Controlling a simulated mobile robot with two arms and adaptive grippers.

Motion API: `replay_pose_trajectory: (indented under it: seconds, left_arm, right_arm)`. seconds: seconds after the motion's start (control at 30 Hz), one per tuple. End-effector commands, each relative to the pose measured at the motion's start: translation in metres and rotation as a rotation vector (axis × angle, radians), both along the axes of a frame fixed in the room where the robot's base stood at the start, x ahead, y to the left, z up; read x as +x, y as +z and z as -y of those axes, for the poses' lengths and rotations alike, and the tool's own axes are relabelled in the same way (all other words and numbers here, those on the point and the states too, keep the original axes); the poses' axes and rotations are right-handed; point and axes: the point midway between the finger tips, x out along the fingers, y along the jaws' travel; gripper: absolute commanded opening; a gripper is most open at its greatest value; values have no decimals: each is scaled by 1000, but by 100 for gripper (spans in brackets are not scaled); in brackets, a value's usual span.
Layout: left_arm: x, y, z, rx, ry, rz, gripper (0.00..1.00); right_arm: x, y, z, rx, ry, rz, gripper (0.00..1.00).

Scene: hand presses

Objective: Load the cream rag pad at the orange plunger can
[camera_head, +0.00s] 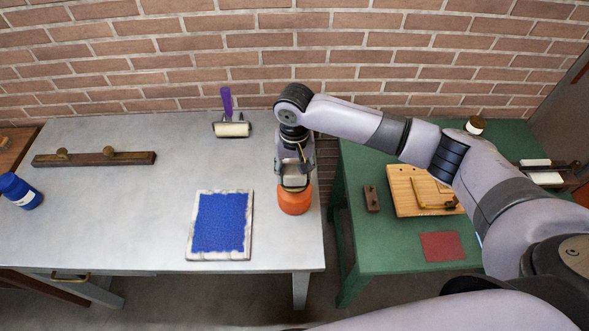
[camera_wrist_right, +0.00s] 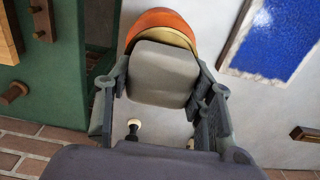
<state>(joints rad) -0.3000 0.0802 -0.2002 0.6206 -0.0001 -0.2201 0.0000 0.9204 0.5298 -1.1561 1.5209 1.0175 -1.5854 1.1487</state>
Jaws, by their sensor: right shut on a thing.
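The orange plunger can (camera_head: 295,201) stands near the right edge of the grey table. In the right wrist view its orange body (camera_wrist_right: 157,18) and a tan rim show beyond the gripper. My right gripper (camera_head: 294,181) points down directly over the can, its tips at the can's top. It is shut on a pale thing, apparently the cream rag pad, mostly hidden by the fingers. I cannot tell whether the pad touches the can's top. My left gripper is not in view.
A white-edged blue slab (camera_head: 221,224) lies just left of the can. A purple-handled roller (camera_head: 231,129) is behind it. A wooden bar (camera_head: 95,159) and blue bottle (camera_head: 20,191) are further left. A green table (camera_head: 385,255) stands right, across a gap.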

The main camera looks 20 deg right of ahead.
Motion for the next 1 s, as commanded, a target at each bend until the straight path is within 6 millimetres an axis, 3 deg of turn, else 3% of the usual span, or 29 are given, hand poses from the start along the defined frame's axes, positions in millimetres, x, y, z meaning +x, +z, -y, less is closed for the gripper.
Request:
replay_pose_trajectory:
  seconds: [1.0]
  left_arm:
    - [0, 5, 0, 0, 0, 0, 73]
  right_arm:
    - [0, -1, 0, -1, 0, -1, 27]
